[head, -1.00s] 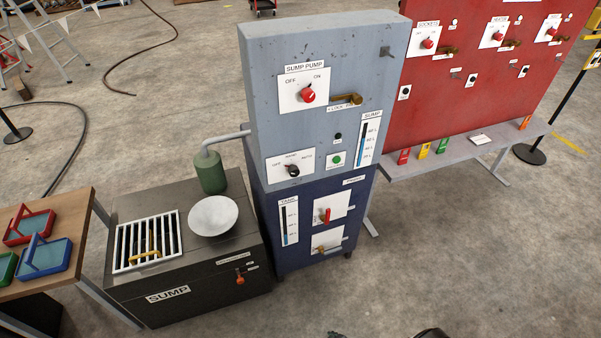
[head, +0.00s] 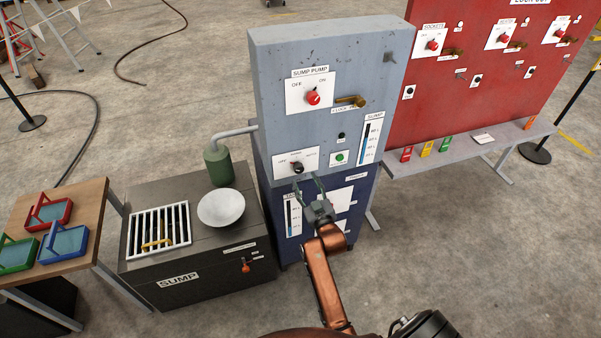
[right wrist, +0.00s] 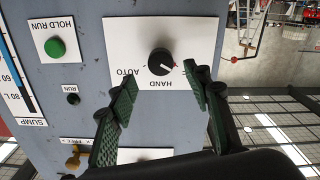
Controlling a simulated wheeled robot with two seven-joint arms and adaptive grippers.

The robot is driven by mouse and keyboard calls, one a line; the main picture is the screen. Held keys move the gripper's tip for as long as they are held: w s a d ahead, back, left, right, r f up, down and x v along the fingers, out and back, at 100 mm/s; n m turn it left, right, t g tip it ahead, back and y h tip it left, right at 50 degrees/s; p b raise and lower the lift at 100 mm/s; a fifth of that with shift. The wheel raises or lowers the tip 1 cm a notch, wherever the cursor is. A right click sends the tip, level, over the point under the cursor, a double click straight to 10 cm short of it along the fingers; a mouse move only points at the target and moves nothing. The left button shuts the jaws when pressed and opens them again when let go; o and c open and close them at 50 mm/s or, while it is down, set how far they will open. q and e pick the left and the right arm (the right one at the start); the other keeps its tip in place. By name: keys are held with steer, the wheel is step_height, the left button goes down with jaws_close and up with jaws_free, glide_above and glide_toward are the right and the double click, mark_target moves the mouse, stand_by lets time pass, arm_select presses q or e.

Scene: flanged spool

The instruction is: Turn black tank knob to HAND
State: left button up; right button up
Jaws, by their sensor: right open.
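The black tank knob (head: 297,168) is on a white plate (head: 310,155) low on the grey panel, marked OFF, HAND and AUTO. In the right wrist view, the knob (right wrist: 161,62) is upside down, with HAND below it and AUTO at lower left. Its red-and-white mark points to lower right, between HAND and the side where a finger covers the plate. My right gripper (head: 310,183) is open in front of the panel, just below the knob. In the right wrist view its green-padded fingers lie either side of the HAND label, apart from the knob. My left gripper is not in view.
A green button (head: 340,157) is right of the knob plate, and the red SUMP PUMP knob (head: 313,97) and a brass lever (head: 350,101) are above. The SUMP box (head: 180,280) stands left with a white funnel (head: 221,208). A red lockout board (head: 470,80) stands right.

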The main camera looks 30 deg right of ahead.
mark_target(300, 171)
steer(key=x, duration=0.6)
steer(key=shift+f, duration=0.1)
steer(key=shift+a, duration=0.1)
steer(key=c, duration=1.1)
